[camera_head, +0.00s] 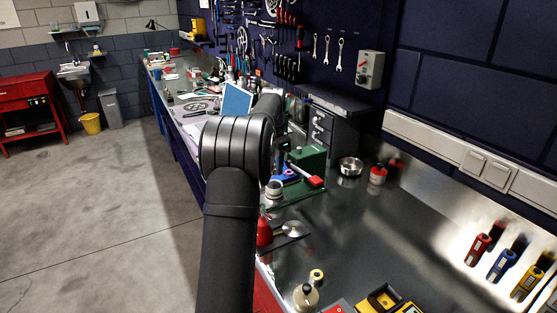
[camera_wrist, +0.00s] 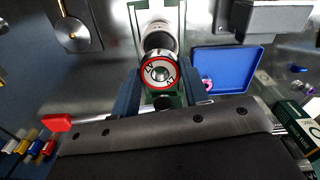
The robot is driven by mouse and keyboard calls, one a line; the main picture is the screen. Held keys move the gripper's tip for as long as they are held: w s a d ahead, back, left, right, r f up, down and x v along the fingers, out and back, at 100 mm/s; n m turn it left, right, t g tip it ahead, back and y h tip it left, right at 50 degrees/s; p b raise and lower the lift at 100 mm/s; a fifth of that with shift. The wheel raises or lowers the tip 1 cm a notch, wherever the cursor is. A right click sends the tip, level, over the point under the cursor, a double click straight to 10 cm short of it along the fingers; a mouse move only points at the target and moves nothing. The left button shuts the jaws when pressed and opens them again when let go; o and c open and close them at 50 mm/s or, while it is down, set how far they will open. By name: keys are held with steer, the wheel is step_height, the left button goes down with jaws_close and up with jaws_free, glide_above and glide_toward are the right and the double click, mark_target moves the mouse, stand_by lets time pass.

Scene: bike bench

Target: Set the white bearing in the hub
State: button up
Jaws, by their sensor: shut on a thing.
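My gripper (camera_wrist: 159,82) is shut on a round bearing (camera_wrist: 158,72) in the wrist view. The bearing has a white face with dark lettering, a red rim and a metal centre. Just beyond it is a silver cylindrical part, which looks like the hub (camera_wrist: 157,38), on a green fixture (camera_wrist: 178,14). The bearing overlaps the near side of this part, and I cannot tell whether they touch. In the head view a silver cylinder (camera_head: 273,188) stands at the green fixture (camera_head: 290,197). My arm hides the gripper and the bearing there.
A blue tray (camera_wrist: 226,58) with a pink ring (camera_wrist: 207,86) lies to the right in the wrist view. A silver disc on a dark plate (camera_wrist: 76,33) is at upper left, a red handle (camera_wrist: 57,122) at lower left. A metal bowl (camera_head: 350,166) stands on the bench, with free room in front.

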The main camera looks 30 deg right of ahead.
steer(key=shift+f, duration=2.15)
steer(key=shift+f, duration=0.45)
steer(key=o, duration=0.9)
steer(key=shift+c, duration=0.2)
step_height(320, 180, up, 11)
steer(key=shift+s, duration=0.1)
glide_above(274, 185)
steer(key=shift+s+f, duration=0.15)
steer(key=shift+f, duration=4.2)
